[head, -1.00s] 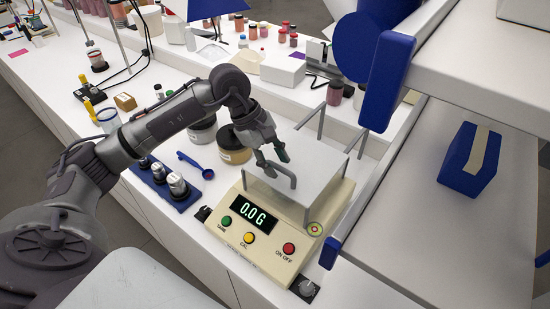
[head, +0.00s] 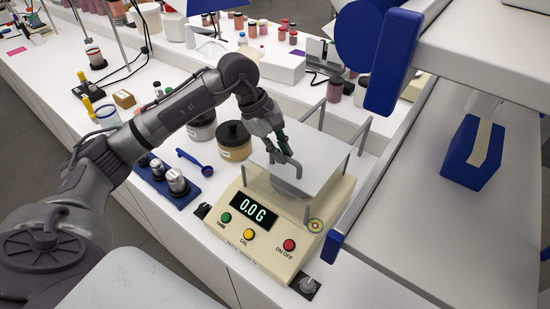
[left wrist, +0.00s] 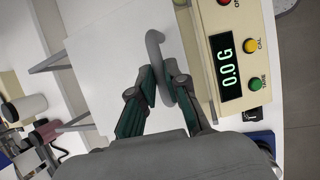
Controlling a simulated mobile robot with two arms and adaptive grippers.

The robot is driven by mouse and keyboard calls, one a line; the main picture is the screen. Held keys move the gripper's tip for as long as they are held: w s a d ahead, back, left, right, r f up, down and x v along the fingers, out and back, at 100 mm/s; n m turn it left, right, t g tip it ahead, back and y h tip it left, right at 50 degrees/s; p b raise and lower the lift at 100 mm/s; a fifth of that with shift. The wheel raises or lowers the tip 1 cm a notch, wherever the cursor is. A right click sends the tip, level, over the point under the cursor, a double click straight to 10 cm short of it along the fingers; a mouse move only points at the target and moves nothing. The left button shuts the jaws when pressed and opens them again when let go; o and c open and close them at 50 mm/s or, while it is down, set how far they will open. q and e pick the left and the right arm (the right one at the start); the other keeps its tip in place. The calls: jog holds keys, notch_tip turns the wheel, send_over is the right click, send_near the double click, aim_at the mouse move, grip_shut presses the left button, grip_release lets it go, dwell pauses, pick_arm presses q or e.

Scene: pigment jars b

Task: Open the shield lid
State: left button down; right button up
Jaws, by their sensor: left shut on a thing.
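The shield lid (head: 322,158) is a pale flat plate on the cream balance (head: 266,262), whose display reads 0.0 G. It lies over the rear part of the balance, behind the display. A grey bent handle (head: 298,172) stands on it; in the left wrist view the handle (left wrist: 153,42) curves up between my fingers. My left gripper (head: 284,155) is shut on the handle, and its green-padded fingers (left wrist: 168,82) lie on either side of it. Part of the handle is hidden by the fingers. My right gripper is not in view.
Grey rails (head: 312,116) extend behind the lid. A dark-lidded jar (head: 234,142), a blue spoon (head: 193,159) and a blue vial rack (head: 183,196) stand left of the balance. A white shelf (head: 430,240) with a blue box (head: 472,153) is close on the right.

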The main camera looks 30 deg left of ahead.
pick_arm(q)
jog(key=b, duration=0.4)
send_over(311, 138)
jog(key=s, duration=0.2)
jog(key=shift+w, duration=1.1)
jog(key=shift+r, duration=0.1)
jog(key=c, duration=1.2)
grip_release()
jog(key=v, duration=1.1)
jog(key=shift+s+a+r, duration=0.15)
jog(key=shift+r, duration=0.2)
